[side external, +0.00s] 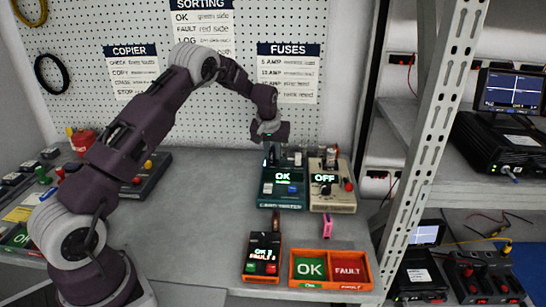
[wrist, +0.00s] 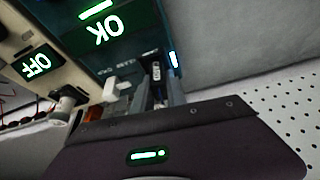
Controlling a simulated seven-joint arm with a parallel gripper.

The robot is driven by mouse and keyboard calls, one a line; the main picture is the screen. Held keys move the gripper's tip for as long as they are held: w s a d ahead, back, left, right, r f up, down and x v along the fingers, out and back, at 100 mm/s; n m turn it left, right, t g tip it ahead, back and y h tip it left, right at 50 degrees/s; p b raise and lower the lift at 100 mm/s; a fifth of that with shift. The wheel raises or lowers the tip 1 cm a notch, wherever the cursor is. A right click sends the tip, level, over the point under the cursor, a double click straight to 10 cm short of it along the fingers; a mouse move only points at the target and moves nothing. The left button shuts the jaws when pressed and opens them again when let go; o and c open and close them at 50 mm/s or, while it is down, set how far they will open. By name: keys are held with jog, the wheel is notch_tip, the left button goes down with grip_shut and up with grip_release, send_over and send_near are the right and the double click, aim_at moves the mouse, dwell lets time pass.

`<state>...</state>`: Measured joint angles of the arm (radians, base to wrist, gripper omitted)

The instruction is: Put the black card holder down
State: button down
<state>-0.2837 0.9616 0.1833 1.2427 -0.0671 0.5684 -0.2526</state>
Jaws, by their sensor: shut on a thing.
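My gripper (side external: 270,152) points down at the back edge of the green tester (side external: 282,188), whose screen reads OK. In the wrist view my gripper (wrist: 158,90) is shut on a small black piece with a pale label, which appears to be the black card holder (wrist: 156,72). The piece is upright between the fingers, close to the tester's top face. I cannot tell whether it touches the tester. In the side view the fingers and the tester's back mostly hide it.
A beige device (side external: 330,196) reading OFF stands right of the tester. In front are a black box (side external: 263,257) marked OK? FAULT? and an orange tray (side external: 330,285) with OK and FAULT sides. A pink piece (side external: 327,227) lies behind the tray. The bench centre (side external: 205,215) is clear.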

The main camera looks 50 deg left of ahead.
notch_tip(320, 180, up, 10)
jog(key=s+d+f+m, duration=0.1)
jog(key=s+d+m, duration=0.1)
jog(key=d, duration=0.3)
jog(key=s+d+f+m+h, duration=0.1)
jog(key=d+f+m, duration=0.1)
jog(key=d, duration=0.3)
jog(key=s+d+f+m+t+h, duration=0.1)
jog(key=s+d+m, duration=0.1)
jog(key=d, duration=0.4)
jog(key=shift+s+d+f+m, duration=0.1)
jog(key=shift+s+f+m, duration=0.2)
jog(key=shift+s+f, duration=0.1)
jog(key=s+d+m+h, duration=0.2)
jog(key=s+d+m, duration=0.3)
jog(key=d, duration=0.4)
jog(key=m+g+h, duration=0.1)
jog(key=m+h, duration=0.1)
jog(key=m, duration=0.3)
send_over(318, 270)
jog(key=s+a, duration=0.1)
jog(key=f, duration=0.8)
jog(key=shift+s+a+f, duration=0.2)
jog(key=shift+f, duration=0.1)
jog(key=shift+f, duration=0.1)
